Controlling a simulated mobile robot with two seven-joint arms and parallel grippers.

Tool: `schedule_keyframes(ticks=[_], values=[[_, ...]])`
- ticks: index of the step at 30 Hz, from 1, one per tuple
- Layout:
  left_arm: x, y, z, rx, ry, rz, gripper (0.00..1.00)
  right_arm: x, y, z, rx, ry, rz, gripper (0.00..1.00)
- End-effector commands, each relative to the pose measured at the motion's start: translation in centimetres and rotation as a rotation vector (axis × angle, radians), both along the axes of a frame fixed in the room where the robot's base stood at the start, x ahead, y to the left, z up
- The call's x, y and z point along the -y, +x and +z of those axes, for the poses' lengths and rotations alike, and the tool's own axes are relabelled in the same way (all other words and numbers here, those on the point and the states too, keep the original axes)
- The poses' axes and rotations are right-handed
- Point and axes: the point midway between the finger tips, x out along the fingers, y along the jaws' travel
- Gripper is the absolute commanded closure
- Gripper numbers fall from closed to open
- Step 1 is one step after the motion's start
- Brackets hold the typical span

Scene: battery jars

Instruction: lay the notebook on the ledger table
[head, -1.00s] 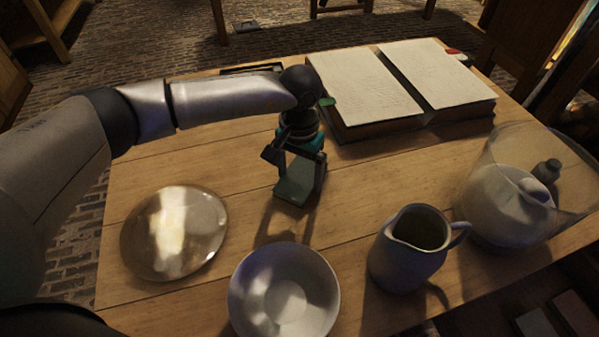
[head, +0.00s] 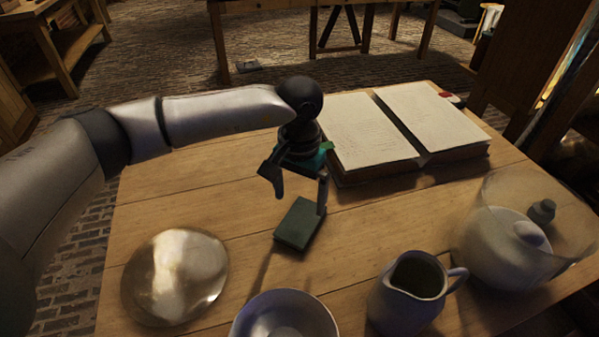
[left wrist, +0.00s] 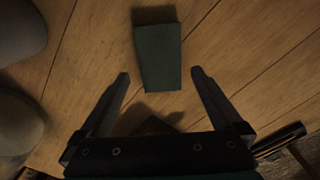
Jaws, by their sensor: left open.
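The notebook, small and dark green (head: 299,224), lies flat on the wooden ledger table (head: 185,205), in the middle of its top. My left gripper (head: 298,203) is open and empty just above and behind the notebook. In the left wrist view the notebook (left wrist: 158,58) lies beyond the two spread fingertips (left wrist: 160,76), with bare wood around it. My right gripper is in neither view.
A large open book (head: 365,134) lies behind the gripper. A glass dome-like object (head: 177,277) stands front left, a white bowl (head: 285,318) at the front. A jug (head: 412,291) and a lidded pot under glass (head: 512,250) stand at the right.

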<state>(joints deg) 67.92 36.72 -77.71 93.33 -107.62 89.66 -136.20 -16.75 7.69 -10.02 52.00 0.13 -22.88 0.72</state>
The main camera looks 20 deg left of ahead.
Motion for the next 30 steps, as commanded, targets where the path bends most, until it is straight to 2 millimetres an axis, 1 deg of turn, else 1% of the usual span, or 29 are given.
schedule_keyframes(ticks=[1,3,6,10,15,30], values=[[0.0,0.1,1.2,0.003,-0.002,0.0,0.0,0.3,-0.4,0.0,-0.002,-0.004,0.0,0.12],[0.0,0.0,2.3,0.002,0.0,-0.001,0.0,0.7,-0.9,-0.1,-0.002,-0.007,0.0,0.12],[0.0,0.0,3.6,0.001,0.0,-0.001,0.0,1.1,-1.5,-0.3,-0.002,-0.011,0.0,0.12],[0.0,0.0,4.6,0.0,0.0,-0.001,0.0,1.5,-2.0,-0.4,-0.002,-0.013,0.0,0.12],[0.0,0.0,5.1,-0.001,0.0,0.0,0.0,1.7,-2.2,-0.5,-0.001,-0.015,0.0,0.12],[0.0,0.0,5.1,-0.001,0.0,0.0,0.0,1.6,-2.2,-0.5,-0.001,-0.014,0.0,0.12]])
